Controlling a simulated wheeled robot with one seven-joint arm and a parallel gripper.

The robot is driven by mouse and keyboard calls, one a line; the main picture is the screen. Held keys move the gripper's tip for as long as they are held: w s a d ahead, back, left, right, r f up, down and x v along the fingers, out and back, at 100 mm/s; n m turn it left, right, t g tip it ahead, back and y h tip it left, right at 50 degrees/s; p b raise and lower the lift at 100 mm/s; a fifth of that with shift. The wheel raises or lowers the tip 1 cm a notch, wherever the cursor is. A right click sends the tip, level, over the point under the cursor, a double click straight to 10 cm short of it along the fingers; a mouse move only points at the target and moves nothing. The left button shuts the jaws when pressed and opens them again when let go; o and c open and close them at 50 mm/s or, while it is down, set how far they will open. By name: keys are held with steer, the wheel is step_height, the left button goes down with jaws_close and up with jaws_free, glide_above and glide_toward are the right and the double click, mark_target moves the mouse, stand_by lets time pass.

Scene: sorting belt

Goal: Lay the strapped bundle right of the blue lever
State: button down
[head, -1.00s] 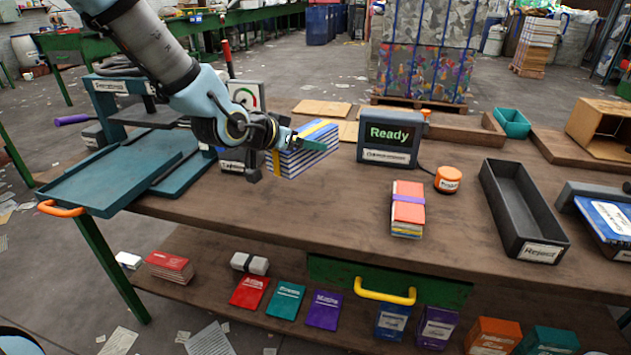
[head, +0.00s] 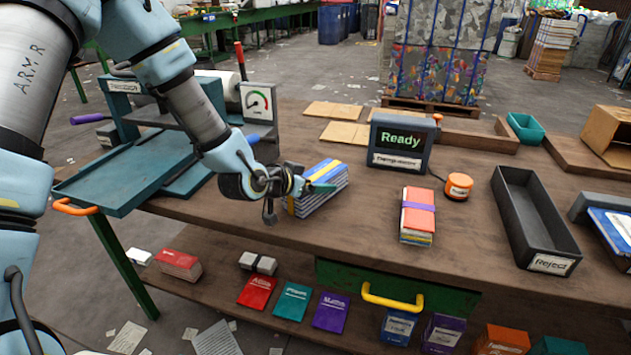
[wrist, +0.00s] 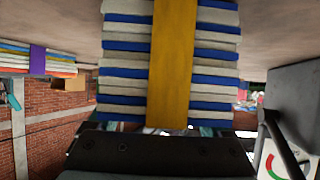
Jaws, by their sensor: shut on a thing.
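A bundle of blue and white layers with a yellow strap (head: 322,188) is in my gripper (head: 306,187), over the bench left of the Ready display. I cannot tell whether its underside touches the bench. The bundle fills the middle of the wrist view (wrist: 120,65), strap upright. My gripper is shut on it; its fingers are partly hidden. A purple handle (head: 88,118) sticks out left of the teal press, and a red lever (head: 240,60) stands behind the dial box.
A second bundle, orange-topped with a purple strap (head: 418,216), lies on the bench (head: 350,235) to the right. The dial box (head: 258,108) is behind my gripper.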

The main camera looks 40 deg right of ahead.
jaws_free()
steer(key=shift+f, duration=0.1)
steer(key=shift+a+r, duration=0.15)
steer(key=shift+r, duration=0.05)
steer(key=b+v, duration=0.1)
steer(key=v, duration=1)
steer(key=shift+a, duration=0.3)
